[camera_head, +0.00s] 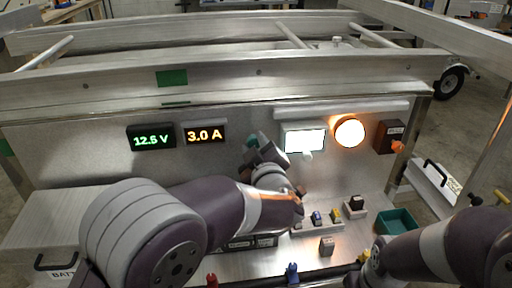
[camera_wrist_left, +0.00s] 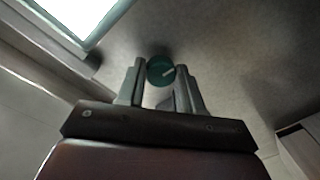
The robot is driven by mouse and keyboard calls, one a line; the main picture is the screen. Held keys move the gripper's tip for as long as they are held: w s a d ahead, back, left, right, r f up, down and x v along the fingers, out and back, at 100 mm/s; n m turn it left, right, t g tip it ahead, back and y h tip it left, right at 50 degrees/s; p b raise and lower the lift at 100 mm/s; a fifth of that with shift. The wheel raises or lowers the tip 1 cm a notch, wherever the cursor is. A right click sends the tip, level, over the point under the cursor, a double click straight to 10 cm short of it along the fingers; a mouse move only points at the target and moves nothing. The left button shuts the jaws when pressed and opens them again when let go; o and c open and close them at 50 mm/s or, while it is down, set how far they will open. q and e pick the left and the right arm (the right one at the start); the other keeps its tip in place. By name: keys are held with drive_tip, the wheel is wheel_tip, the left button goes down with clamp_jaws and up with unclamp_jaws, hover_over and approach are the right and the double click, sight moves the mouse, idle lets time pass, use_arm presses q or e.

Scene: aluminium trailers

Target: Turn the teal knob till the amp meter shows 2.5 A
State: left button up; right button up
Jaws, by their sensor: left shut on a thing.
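In the head view the knob (camera_head: 251,139) shows only in part on the upright metal panel, and my left gripper (camera_head: 257,143) covers the rest. The left gripper is shut on the knob. The amp meter (camera_head: 205,133) left of it reads 3.0 A in orange. My right arm shows at the lower right, but its gripper cannot be seen.
A green display (camera_head: 151,137) reads about 12.5 V. Right of the knob are a lit white panel (camera_head: 304,139), a glowing round lamp (camera_head: 349,132) and a brown box (camera_head: 389,136). Several small coloured parts and a teal bin (camera_head: 396,222) stand on the shelf below.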

use_arm(q)
drive_tip(key=o, duration=1)
drive_tip(key=shift+o, duration=0.2)
drive_tip(key=p+v, duration=0.1)
drive_tip(key=v, duration=1.1)
drive_tip(key=shift+s, duration=0.35)
